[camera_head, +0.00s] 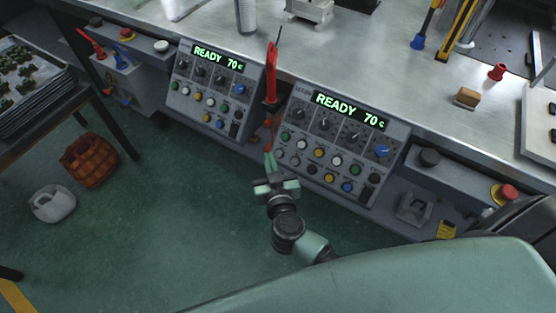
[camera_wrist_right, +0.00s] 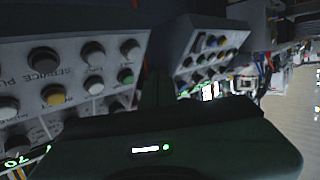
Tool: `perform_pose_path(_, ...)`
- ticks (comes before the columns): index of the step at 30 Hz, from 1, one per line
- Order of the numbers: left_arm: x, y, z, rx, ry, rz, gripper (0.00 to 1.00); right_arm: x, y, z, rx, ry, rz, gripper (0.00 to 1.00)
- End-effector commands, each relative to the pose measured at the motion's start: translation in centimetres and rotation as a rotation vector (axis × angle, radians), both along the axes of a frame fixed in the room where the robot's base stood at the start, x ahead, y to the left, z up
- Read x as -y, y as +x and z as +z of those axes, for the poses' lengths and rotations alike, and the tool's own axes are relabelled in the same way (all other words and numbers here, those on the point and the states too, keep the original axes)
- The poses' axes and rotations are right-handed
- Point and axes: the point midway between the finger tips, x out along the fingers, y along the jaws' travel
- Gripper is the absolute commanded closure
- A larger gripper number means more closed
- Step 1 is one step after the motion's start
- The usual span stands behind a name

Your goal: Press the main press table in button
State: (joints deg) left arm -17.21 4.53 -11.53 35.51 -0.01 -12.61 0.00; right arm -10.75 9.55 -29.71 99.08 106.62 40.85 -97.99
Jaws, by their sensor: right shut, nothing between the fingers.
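The right control panel (camera_head: 335,140) shows "READY 70 c" on a green display above rows of knobs and coloured buttons. The left control panel (camera_head: 207,88) has the same layout and display. The labels are too small to read in the head view, so I cannot tell which button is the table in button. My right gripper (camera_head: 269,160) is shut and empty, beside the lower left edge of the right panel. In the right wrist view a panel with black, white, yellow and green buttons (camera_wrist_right: 60,80) is close by, and "SERVICE" is partly readable. My left gripper is not in view.
A red-handled tool (camera_head: 271,75) stands between the panels. A red emergency button (camera_head: 508,192) is at the right on the bench front. The metal bench top (camera_head: 370,60) lies behind. A brown basket (camera_head: 90,160) and a white container (camera_head: 53,204) stand on the green floor at left.

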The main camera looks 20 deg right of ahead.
Motion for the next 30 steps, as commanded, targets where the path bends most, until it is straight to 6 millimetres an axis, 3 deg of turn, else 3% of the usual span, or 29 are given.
perform_pose_path(9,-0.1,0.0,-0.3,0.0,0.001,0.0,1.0,1.6,1.3,-1.7,0.0,-0.001,0.0,1.0)
perform_pose_path(30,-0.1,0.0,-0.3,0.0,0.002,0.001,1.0,1.8,1.4,-1.8,0.0,0.001,0.0,1.0)
